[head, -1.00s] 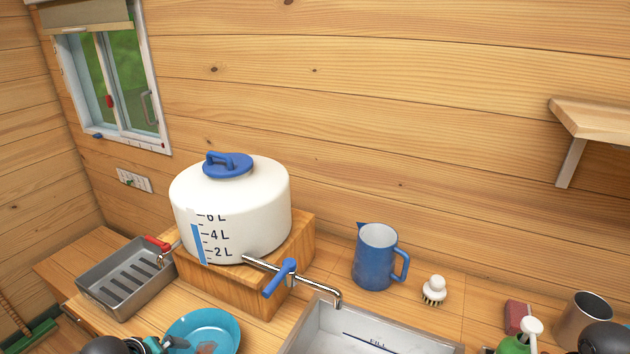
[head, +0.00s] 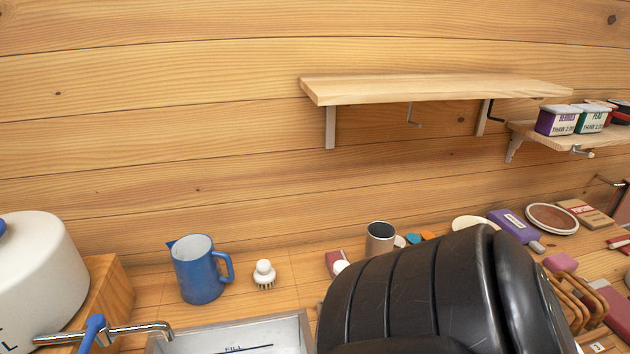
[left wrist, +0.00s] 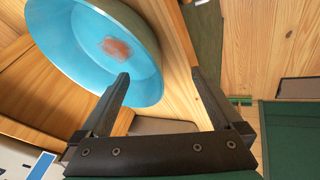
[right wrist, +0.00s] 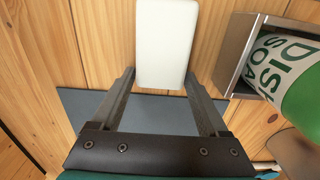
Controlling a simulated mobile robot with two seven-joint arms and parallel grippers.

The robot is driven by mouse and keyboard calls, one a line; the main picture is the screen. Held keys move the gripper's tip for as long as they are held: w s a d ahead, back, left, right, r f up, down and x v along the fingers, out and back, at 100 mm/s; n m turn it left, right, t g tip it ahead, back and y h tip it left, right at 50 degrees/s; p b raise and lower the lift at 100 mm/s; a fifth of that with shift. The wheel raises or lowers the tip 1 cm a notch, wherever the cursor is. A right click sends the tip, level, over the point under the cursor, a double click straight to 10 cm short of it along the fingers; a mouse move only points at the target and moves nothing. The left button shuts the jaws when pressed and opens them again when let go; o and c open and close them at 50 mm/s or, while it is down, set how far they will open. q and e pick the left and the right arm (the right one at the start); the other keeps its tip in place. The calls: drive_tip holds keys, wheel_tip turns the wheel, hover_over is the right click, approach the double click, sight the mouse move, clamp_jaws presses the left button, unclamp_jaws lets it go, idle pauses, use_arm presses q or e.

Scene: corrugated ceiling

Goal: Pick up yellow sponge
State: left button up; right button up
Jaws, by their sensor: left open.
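I cannot make out a yellow sponge in any view. In the left wrist view my left gripper (left wrist: 160,75) is open and empty, with a blue dish (left wrist: 85,35) with a reddish-brown patch beyond its left finger. In the right wrist view my right gripper (right wrist: 159,74) is open. A white rounded block (right wrist: 167,40) shows beyond and partly between its fingertips; I cannot tell what it is or how far off it is. Neither gripper's fingers show in the head view. My dark arm link there hides much of the right side of the counter.
A blue jug (head: 198,270), a white-handled brush (head: 264,274), a metal cup (head: 380,238) and a sink (head: 250,335) line the counter. A purple pack (head: 514,226) and pink block (head: 561,262) lie right. A shelf (head: 430,88) overhangs.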

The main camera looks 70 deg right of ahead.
drive_tip(key=c, duration=1.1)
drive_tip(key=shift+o, duration=0.2)
wheel_tip(320, 180, up, 10)
